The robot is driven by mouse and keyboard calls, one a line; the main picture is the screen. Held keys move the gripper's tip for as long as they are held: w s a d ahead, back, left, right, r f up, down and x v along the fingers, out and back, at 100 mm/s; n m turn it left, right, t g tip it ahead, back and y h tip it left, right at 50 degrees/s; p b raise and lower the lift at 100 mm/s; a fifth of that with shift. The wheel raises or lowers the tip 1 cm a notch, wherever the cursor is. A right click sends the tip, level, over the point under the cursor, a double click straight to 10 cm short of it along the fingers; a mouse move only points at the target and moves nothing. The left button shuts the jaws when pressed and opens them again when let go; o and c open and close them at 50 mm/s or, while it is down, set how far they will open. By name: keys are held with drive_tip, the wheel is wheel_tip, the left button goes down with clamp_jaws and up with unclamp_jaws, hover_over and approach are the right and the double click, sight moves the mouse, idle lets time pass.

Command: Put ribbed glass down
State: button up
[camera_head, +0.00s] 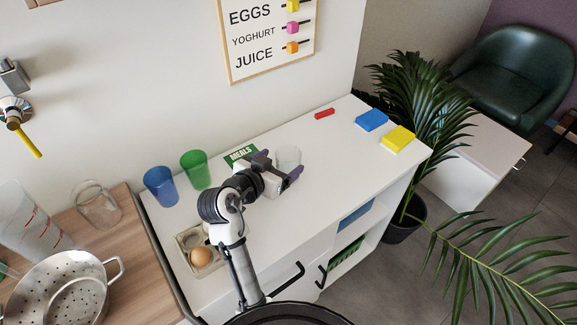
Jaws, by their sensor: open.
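The ribbed glass (288,158) is a clear, whitish tumbler near the back middle of the white counter (330,150). It looks upright and seems to stand on the counter, though its base is partly hidden. My gripper (283,172) is open, with one purple-tipped finger on each side of the glass. I cannot tell whether either finger touches it. My arm reaches up from the bottom of the view and hides part of the counter.
A green cup (196,170) and a blue cup (160,187) stand left of my gripper. A green MEALS item (240,155) lies behind it. An egg (201,257) sits in a tray at front left.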

sight(294, 150)
drive_tip(key=x, duration=0.1)
drive_tip(key=p+x, duration=0.1)
drive_tip(key=x, duration=0.1)
drive_tip(key=shift+w+d+r+p, duration=0.2)
drive_tip(key=shift+w+d+p, duration=0.1)
drive_tip(key=shift+w+p, duration=0.1)
drive_tip(key=shift+w+d+f, duration=0.25)
drive_tip(key=shift+w+f, duration=0.05)
drive_tip(key=shift+w, duration=0.15)
drive_tip(key=shift+r, duration=0.1)
drive_tip(key=c, duration=1.7)
